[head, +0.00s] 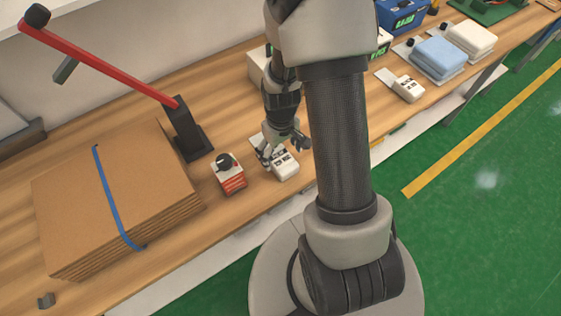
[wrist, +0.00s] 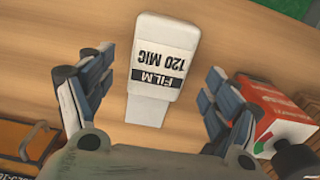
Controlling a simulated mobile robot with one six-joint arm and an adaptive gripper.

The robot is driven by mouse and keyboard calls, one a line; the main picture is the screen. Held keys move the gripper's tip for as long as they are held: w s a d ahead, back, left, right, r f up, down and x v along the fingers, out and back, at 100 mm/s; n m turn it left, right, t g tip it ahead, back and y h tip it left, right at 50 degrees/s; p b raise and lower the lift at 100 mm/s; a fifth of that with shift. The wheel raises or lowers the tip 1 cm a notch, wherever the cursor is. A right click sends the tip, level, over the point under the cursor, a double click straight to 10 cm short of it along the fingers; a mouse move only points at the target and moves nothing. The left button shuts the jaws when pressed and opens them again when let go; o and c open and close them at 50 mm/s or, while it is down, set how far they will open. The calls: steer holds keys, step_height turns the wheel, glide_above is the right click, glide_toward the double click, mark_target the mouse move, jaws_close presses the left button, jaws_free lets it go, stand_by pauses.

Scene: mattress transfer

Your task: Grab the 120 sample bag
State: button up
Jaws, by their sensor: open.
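The 120 sample bag is a small white pack (head: 286,172) lying on the wooden table near its front edge. In the wrist view the white pack (wrist: 152,104) shows a black and white label reading "FILM 120 MIC". My gripper (wrist: 157,72) is open, with one finger on each side of the pack and visible gaps between. In the head view my gripper (head: 284,143) is low over the pack's far end and partly covers it. Whether the fingers are level with the pack is unclear.
A red and white box (head: 231,180) with a black knob stands close left of the pack; it also shows in the wrist view (wrist: 270,110). Strapped cardboard (head: 120,190) and a red-levered tool (head: 186,130) are further left. Another white pack (head: 408,88) lies right.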

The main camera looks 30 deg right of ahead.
mark_target(281, 157)
step_height(281, 157, down, 5)
steer(key=shift+w+r+b, duration=0.1)
steer(key=shift+r+b, duration=0.05)
steer(key=shift+b, duration=0.75)
steer(key=shift+r, duration=0.1)
steer(key=shift+c, duration=0.4)
steer(key=c, duration=1.1)
